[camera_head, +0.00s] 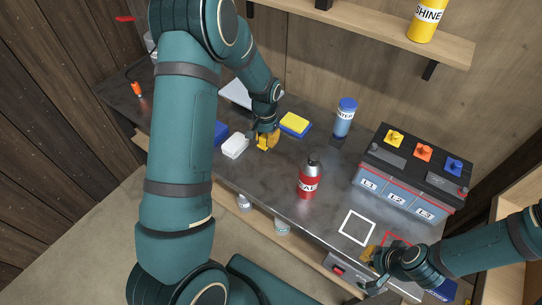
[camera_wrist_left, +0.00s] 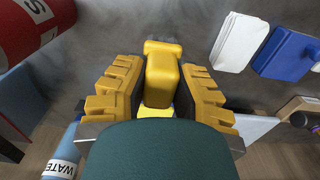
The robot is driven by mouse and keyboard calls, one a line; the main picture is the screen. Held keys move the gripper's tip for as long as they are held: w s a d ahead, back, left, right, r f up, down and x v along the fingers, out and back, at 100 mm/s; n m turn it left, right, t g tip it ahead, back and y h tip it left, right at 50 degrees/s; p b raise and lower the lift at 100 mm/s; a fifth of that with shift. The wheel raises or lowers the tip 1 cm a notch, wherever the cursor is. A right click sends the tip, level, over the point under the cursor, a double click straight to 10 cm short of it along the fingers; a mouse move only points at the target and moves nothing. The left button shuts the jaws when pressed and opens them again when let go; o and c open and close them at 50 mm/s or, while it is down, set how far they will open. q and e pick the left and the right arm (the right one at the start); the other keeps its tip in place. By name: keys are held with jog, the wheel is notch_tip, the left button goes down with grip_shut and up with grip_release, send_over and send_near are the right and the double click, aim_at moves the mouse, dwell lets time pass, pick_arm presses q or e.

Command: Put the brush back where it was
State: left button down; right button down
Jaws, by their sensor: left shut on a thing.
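My left gripper (camera_head: 267,138) is over the counter, left of the red bottle. It is shut on a yellow thing, which I take to be the brush (camera_head: 262,147). In the left wrist view the brush (camera_wrist_left: 161,75) is a yellow block with a rounded end, held between the two yellow stepped fingers of the left gripper (camera_wrist_left: 158,88). Its bristles are not clearly visible, and I cannot tell whether it touches the counter. My right gripper (camera_head: 371,269) is at the front right, by a red square outline (camera_head: 397,240); its opening is unclear.
A red bottle (camera_head: 310,181) stands mid-counter, with a blue-capped bottle (camera_head: 345,117) behind. A battery (camera_head: 410,176) fills the right. A yellow-topped blue block (camera_head: 295,124) and white block (camera_head: 235,146) lie near the left gripper. A white square outline (camera_head: 357,228) is empty.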

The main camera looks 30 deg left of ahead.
aim_at(265, 149)
pick_arm(q)
notch_tip(265, 149, down, 5)
jog(key=shift+s+f, duration=0.15)
pick_arm(e)
jog(key=shift+s+f, duration=0.2)
pick_arm(q)
jog(key=shift+f+b, duration=0.35)
jog(key=shift+f, duration=1.8)
pick_arm(e)
jog(key=shift+w+f, duration=0.1)
jog(key=shift+f, duration=0.1)
jog(key=shift+f, duration=0.1)
pick_arm(q)
jog(key=c, duration=0.9)
grip_release()
jog(key=shift+f, duration=0.1)
